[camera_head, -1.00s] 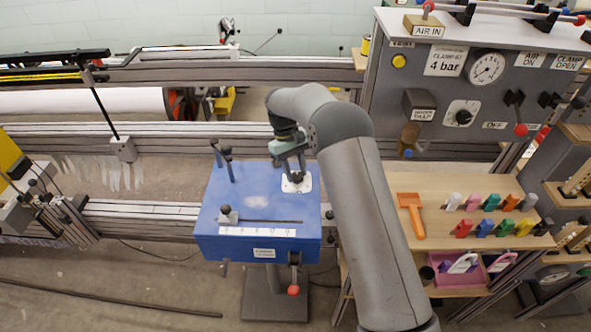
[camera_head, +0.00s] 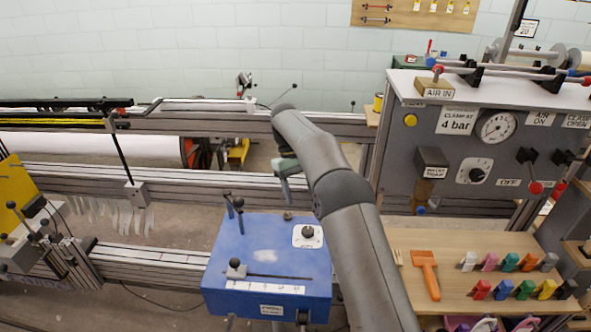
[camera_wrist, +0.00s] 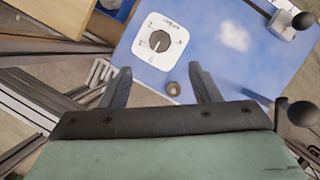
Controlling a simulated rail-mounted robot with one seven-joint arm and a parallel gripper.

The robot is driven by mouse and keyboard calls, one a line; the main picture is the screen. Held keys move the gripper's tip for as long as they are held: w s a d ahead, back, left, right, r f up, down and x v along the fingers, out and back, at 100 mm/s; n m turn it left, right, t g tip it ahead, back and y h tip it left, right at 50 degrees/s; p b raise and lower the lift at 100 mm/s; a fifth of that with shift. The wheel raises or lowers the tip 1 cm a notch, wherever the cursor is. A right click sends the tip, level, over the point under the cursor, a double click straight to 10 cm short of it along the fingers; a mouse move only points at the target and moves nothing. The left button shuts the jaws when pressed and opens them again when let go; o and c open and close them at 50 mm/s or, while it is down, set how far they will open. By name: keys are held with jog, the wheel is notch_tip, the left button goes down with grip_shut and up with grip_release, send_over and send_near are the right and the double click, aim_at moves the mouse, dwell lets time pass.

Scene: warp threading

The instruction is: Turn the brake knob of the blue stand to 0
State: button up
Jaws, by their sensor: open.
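The blue stand (camera_head: 235,255) is a box with a flat top in the middle of the head view. Its brake knob (camera_head: 308,232) is a black round knob on a white dial plate near the right back corner. In the wrist view the knob (camera_wrist: 160,41) is seen from above, uncovered; the dial marks are too small to read surely. My gripper (camera_wrist: 160,69) is open and empty, its two fingers apart above the stand's edge, the knob beyond the fingertips. In the head view my gripper (camera_head: 290,190) hangs behind the stand's back edge, above and left of the knob.
Black posts (camera_head: 233,210) rise at the stand's left back, and a slider (camera_head: 237,269) sits in a front slot. A small brass peg (camera_wrist: 173,88) lies between my fingers in view. A grey control panel (camera_head: 460,150) and a wooden shelf (camera_head: 455,262) with coloured clips stand right.

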jog(key=p+v, duration=0.6)
jog(key=shift+r, duration=0.3)
jog(key=shift+w, duration=0.15)
jog(key=s+d+r+m+t, duration=0.1)
jog(key=s+d+r, duration=0.2)
jog(key=d+r, duration=0.45)
jog(key=s+d+r+m+t+y, duration=0.1)
jog(key=s+d+r, duration=0.2)
jog(key=s, duration=0.2)
jog(key=s+d+r+m+y, duration=0.1)
jog(key=s+d+r, duration=0.1)
jog(key=s+d, duration=0.15)
jog(key=s+d+f+m, duration=0.1)
jog(key=s+d+f, duration=0.1)
jog(key=s, duration=0.7)
jog(key=s+d+f+m+t, duration=0.1)
jog(key=s+d+f, duration=0.2)
jog(key=s, duration=0.7)
jog(key=s+d+f+m+t, duration=0.1)
jog(key=s+d+f+m, duration=0.1)
jog(key=s, duration=0.7)
jog(key=shift+s+d+f+y, duration=0.25)
jog(key=shift+d+f+y, duration=0.05)
jog(key=shift+f, duration=0.35)
